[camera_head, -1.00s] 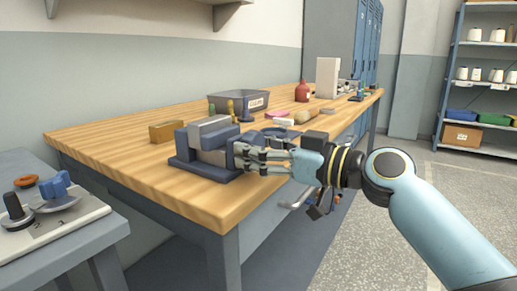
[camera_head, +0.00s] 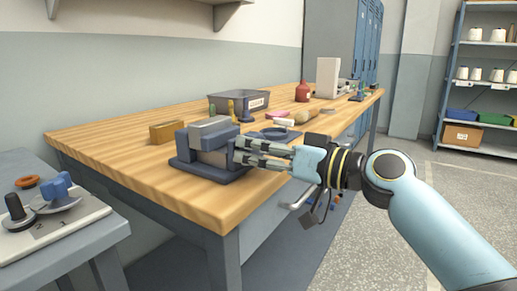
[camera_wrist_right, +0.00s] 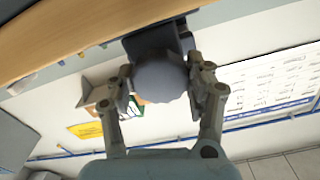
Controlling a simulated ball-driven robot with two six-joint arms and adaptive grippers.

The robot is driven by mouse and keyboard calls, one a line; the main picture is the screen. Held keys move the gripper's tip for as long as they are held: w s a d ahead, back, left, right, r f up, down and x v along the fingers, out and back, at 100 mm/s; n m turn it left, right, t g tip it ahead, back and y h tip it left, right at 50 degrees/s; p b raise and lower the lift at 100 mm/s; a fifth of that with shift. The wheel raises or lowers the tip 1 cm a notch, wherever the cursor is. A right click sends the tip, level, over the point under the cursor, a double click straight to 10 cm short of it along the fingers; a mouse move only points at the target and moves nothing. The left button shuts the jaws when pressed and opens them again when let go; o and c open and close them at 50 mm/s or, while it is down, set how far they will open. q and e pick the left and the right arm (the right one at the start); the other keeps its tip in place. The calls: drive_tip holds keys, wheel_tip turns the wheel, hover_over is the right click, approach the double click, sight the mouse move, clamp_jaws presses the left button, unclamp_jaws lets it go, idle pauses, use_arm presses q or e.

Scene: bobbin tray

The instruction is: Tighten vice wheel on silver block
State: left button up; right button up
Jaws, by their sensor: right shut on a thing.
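The dark blue-grey vice (camera_head: 210,174) stands on the near part of the wooden workbench. The silver block (camera_head: 209,124) sits between its jaws, its upper part showing. My right gripper (camera_head: 241,151) is at the vice's right side, its fingers pointing left. In the right wrist view, the round grey vice wheel (camera_wrist_right: 160,80) lies between the two fingers, which are shut on its rim. In the head view the fingers mostly hide the wheel. My left gripper is in neither view.
A brass-coloured block (camera_head: 166,131) lies behind the vice. A grey bin (camera_head: 225,103), a red bottle (camera_head: 302,92) and small items stand farther along the bench. A side table (camera_head: 70,232) with a dial panel is at the left.

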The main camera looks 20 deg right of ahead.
drive_tip(key=shift+m+p, duration=0.3)
drive_tip(key=shift+m, duration=1.2)
drive_tip(key=o, duration=1.2)
drive_tip(key=v, duration=1.2)
